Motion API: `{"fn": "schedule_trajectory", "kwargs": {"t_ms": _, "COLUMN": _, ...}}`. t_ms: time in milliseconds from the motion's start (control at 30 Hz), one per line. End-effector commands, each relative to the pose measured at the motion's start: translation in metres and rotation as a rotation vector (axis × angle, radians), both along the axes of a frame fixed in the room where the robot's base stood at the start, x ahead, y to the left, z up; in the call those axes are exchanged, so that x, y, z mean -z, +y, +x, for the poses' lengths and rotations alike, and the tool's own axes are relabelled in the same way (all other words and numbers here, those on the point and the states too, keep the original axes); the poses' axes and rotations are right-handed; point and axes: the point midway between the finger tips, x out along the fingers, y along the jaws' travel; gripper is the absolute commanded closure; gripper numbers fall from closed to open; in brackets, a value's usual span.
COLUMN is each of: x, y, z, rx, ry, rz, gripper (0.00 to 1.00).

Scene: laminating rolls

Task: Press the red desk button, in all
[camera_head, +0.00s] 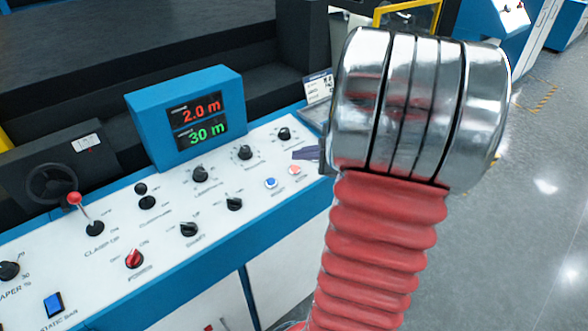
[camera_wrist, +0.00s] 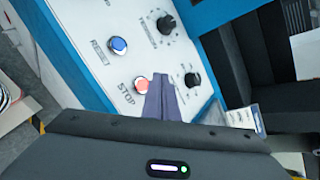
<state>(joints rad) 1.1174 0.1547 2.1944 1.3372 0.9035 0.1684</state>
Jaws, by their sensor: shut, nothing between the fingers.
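The red desk button (camera_head: 295,170) is a small round pinkish-red cap at the right part of the white control panel. In the wrist view the red button (camera_wrist: 141,84) has the label STOP beside it. My gripper (camera_head: 306,153) shows as dark purple-grey fingertips just above the button in the head view. In the wrist view my gripper (camera_wrist: 163,97) is shut and empty, its fingers close together at the button's right edge. They cover a little of that edge; I cannot tell whether they touch it. My arm hides the rest of the gripper in the head view.
A blue button (camera_head: 270,183) sits left of the red one; it also shows in the wrist view (camera_wrist: 119,45). Black knobs (camera_head: 245,152) surround them. A red-topped lever (camera_head: 75,198) stands at the left.

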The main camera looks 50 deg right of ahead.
Motion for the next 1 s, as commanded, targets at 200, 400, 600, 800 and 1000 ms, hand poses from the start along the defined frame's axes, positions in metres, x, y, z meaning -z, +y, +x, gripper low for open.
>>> {"fn": "schedule_trajectory", "kwargs": {"t_ms": 200, "x": -0.016, "y": 0.0, "z": -0.003, "rx": -0.001, "ry": -0.002, "rz": -0.003, "gripper": 1.0}}
{"fn": "schedule_trajectory", "kwargs": {"t_ms": 400, "x": -0.028, "y": 0.0, "z": -0.005, "rx": -0.001, "ry": -0.001, "rz": -0.002, "gripper": 1.0}}
{"fn": "schedule_trajectory", "kwargs": {"t_ms": 600, "x": -0.029, "y": 0.0, "z": -0.005, "rx": 0.0, "ry": 0.0, "rz": 0.0, "gripper": 1.0}}
{"fn": "schedule_trajectory", "kwargs": {"t_ms": 800, "x": -0.029, "y": 0.0, "z": -0.005, "rx": 0.0, "ry": 0.0, "rz": 0.0, "gripper": 1.0}}
{"fn": "schedule_trajectory", "kwargs": {"t_ms": 1000, "x": -0.029, "y": 0.001, "z": -0.005, "rx": 0.0, "ry": 0.0, "rz": 0.0, "gripper": 1.0}}
